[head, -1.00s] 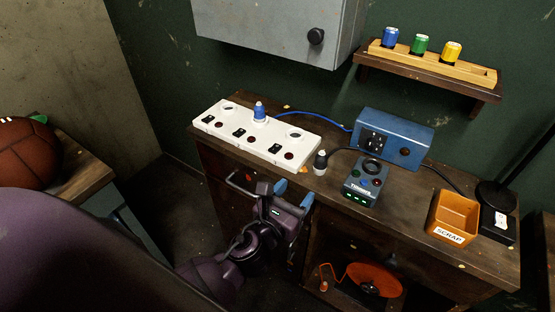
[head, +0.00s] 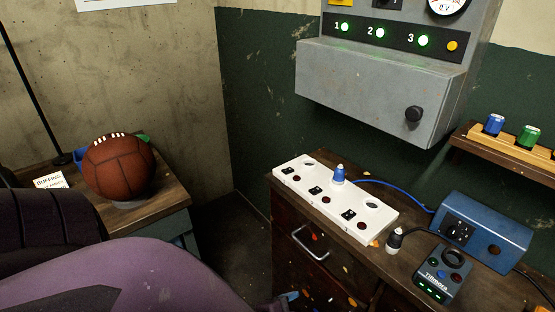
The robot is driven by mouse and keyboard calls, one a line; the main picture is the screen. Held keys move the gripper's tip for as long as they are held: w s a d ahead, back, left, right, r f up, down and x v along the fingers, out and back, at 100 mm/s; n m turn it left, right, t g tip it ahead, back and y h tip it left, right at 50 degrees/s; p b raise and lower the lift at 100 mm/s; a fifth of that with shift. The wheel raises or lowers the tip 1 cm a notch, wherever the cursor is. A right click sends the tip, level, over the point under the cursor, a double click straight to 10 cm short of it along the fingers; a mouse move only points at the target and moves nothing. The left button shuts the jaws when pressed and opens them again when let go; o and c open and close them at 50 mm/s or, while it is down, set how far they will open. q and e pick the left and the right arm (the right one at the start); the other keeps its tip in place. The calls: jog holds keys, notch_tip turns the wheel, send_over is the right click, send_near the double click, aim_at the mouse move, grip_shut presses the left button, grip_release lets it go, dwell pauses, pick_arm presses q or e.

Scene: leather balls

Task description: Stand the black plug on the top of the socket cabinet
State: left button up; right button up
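The black plug (head: 395,238), with a pale lower end, appears to stand upright on the wooden top of the socket cabinet (head: 377,262). It is just right of the white socket strip (head: 372,222), apart from it. A dark cable runs from it to the right. A blue plug (head: 338,174) stands in the strip with a blue cable. My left gripper (head: 289,297) shows only as blue fingertip parts at the bottom edge, in front of the cabinet and well below the black plug. Its opening is hidden. My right gripper is out of view.
A blue box (head: 487,232) and a dark timer unit (head: 443,274) stand right of the plug. A grey wall cabinet (head: 375,88) hangs above. A shelf with cans (head: 494,125) is at right. A ball (head: 118,168) rests on a side table at left.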

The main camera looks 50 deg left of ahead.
pick_arm(q)
jog(key=s+n, duration=0.1)
jog(key=n, duration=0.1)
jog(key=s+a+f+n, duration=0.1)
jog(key=n, duration=0.1)
jog(key=s+f+n+g, duration=0.1)
jog(key=s+n, duration=0.1)
jog(key=n, duration=0.1)
jog(key=shift+a+f, duration=0.15)
jog(key=shift+f, duration=0.1)
